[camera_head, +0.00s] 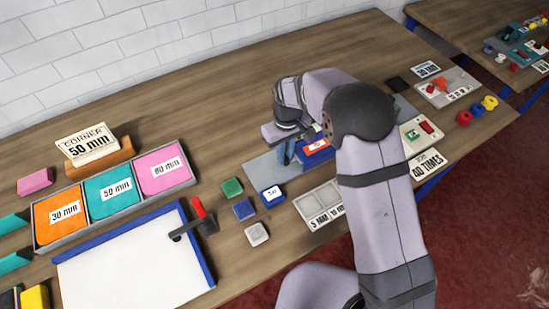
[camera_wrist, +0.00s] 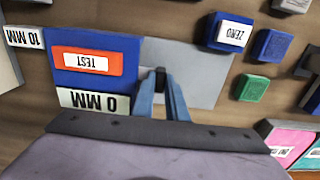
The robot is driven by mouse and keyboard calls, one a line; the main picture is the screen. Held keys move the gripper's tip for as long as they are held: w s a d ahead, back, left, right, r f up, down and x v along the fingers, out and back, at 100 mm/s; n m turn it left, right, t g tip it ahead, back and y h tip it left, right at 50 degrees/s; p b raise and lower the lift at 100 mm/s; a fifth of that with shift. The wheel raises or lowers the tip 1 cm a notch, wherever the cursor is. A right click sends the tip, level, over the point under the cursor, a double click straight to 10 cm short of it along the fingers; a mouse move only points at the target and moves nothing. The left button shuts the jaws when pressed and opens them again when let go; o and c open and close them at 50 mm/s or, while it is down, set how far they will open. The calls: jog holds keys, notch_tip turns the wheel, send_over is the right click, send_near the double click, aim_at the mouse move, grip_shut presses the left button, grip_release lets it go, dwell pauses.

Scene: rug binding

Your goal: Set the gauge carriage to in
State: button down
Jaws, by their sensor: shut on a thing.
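The gauge is a blue block (camera_wrist: 98,45) with an orange TEST label beside a grey plate (camera_wrist: 205,75) in the wrist view. A white 0 MM label lies at the block's near edge. My gripper (camera_wrist: 161,82) has its blue fingers shut on a small dark piece, apparently the gauge carriage (camera_wrist: 160,72), over the plate just right of the block. In the head view, the blue gauge block (camera_head: 318,150) shows beside my gripper (camera_head: 287,156), and my arm covers part of the station. The carriage is hidden there.
A ZERO block (camera_wrist: 230,33), a dark blue block (camera_wrist: 272,45) and a green block (camera_wrist: 252,88) stand right of the plate in the wrist view. A tray of coloured mm cards (camera_head: 38,242) and a white board (camera_head: 130,270) lie left in the head view.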

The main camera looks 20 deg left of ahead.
jog(key=shift+w+d, duration=0.15)
jog(key=shift+w, duration=0.05)
jog(key=c, duration=1.8)
grip_release()
jog(key=shift+o, duration=0.2)
jog(key=shift+s, duration=0.1)
jog(key=shift+s+a, duration=0.55)
jog(key=shift+a, duration=0.05)
jog(key=s+a, duration=0.6)
jog(key=shift+r+p, duration=0.1)
jog(key=shift+p, duration=0.3)
notch_tip(320, 180, up, 7)
jog(key=b, duration=0.3)
jog(key=d+r+m+p, duration=0.2)
jog(key=d+r+m, duration=0.15)
jog(key=d, duration=1.35)
jog(key=s+d+m, duration=0.4)
jog(key=s+d, duration=0.4)
jog(key=d, duration=0.5)
jog(key=shift+s+d+p, duration=0.2)
jog(key=shift+d+p, duration=0.2)
jog(key=shift+p, duration=0.05)
